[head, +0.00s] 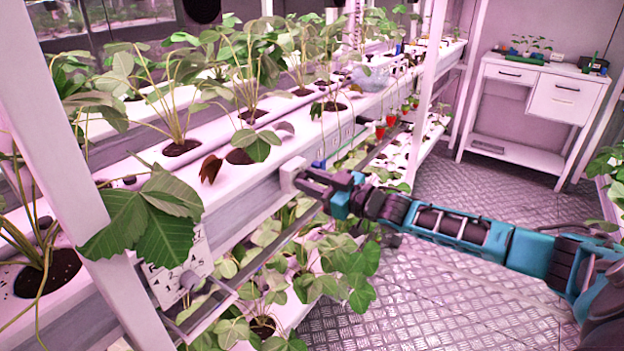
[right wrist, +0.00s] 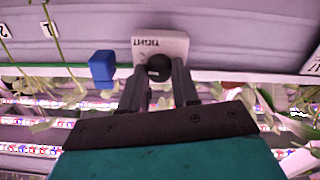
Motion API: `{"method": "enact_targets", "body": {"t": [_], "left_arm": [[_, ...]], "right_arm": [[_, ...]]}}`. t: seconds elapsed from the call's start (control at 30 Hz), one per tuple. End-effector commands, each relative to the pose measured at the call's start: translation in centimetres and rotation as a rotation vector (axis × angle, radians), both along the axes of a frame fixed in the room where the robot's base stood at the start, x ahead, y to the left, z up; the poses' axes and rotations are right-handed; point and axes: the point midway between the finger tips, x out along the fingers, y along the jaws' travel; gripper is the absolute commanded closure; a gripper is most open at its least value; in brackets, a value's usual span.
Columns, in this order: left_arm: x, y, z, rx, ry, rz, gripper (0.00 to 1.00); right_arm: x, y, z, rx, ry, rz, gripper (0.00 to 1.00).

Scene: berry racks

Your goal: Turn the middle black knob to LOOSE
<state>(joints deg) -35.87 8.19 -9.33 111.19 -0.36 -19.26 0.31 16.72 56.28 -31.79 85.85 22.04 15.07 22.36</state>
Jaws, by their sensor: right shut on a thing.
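The black knob (right wrist: 159,66) shows in the right wrist view, in front of a white plate (right wrist: 172,46) marked "TIGHT" on the side of the rack's channel. The rest of the plate's lettering is hidden or too small to read. My right gripper (right wrist: 159,80) has its two fingers on either side of the knob and is shut on it. In the head view my right gripper (head: 312,182) reaches the side of the white channel, and the knob is hidden there. My left gripper is not in view.
A blue block (right wrist: 102,66) sits just left of the plate in the right wrist view. Plants hang over the white channel (head: 250,190) and fill the lower shelf. A white upright (head: 428,95) stands beyond my arm. The metal floor (head: 400,290) is open; a white cabinet (head: 540,100) stands behind.

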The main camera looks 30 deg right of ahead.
Motion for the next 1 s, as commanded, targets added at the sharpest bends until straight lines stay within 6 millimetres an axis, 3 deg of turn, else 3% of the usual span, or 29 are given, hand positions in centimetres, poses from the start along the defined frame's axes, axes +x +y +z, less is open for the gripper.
{"method": "enact_targets", "body": {"t": [0.43, 1.0], "left_arm": [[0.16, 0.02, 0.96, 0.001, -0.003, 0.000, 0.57], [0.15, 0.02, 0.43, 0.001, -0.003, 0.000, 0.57]], "right_arm": [[-0.06, 0.13, -0.09, -0.388, -0.161, 0.000, 1.00], [-0.11, 0.20, -0.35, -0.890, -0.367, 0.000, 1.00]]}}
